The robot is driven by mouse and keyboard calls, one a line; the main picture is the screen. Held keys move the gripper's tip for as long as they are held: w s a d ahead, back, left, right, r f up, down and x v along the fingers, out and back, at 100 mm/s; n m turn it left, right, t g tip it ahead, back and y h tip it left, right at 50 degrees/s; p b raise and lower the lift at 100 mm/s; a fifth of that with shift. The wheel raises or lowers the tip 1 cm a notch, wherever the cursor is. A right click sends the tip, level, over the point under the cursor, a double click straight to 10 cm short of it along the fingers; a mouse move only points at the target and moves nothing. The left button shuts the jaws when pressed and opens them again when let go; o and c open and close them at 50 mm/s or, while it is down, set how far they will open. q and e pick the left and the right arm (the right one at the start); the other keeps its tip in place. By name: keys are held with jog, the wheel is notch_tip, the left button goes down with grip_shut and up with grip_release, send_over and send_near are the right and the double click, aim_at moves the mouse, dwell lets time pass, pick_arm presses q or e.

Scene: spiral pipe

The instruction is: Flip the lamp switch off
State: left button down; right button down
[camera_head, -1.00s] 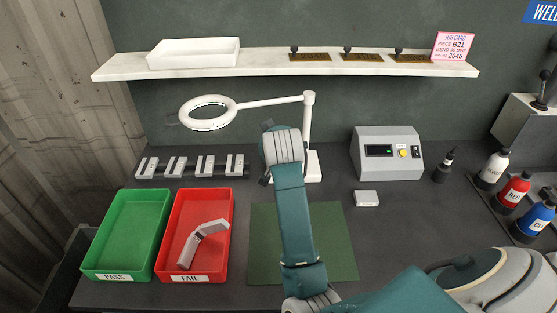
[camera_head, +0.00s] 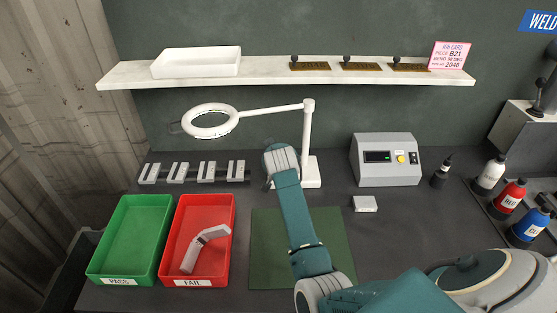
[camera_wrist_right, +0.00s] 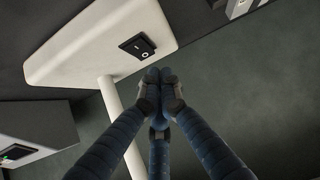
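The white ring lamp (camera_head: 211,122) stands on the bench, its post (camera_head: 307,135) rising from a white base (camera_head: 311,172). In the right wrist view the base (camera_wrist_right: 80,45) shows a black rocker switch (camera_wrist_right: 137,46) with a line mark and a round mark. My right gripper (camera_wrist_right: 160,82) is shut and empty, its fingertips together close to the base edge and a little beside the switch. I cannot tell whether they touch the base. In the head view my own wrist mostly hides this gripper, beside the base. My left gripper is not in view.
A grey box with a display (camera_head: 387,160) and a small pale block (camera_head: 365,204) are right of the base. A rack of metal pieces (camera_head: 208,171) is left. Green (camera_head: 104,250) and red (camera_head: 225,255) trays stand front left. A shelf (camera_head: 285,75) runs above.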

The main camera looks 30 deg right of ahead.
jog(key=shift+f, duration=0.7)
jog(key=shift+w+d+f, duration=0.1)
jog(key=shift+f, duration=0.05)
jog(key=shift+w+f, duration=0.15)
jog(key=shift+f, duration=0.05)
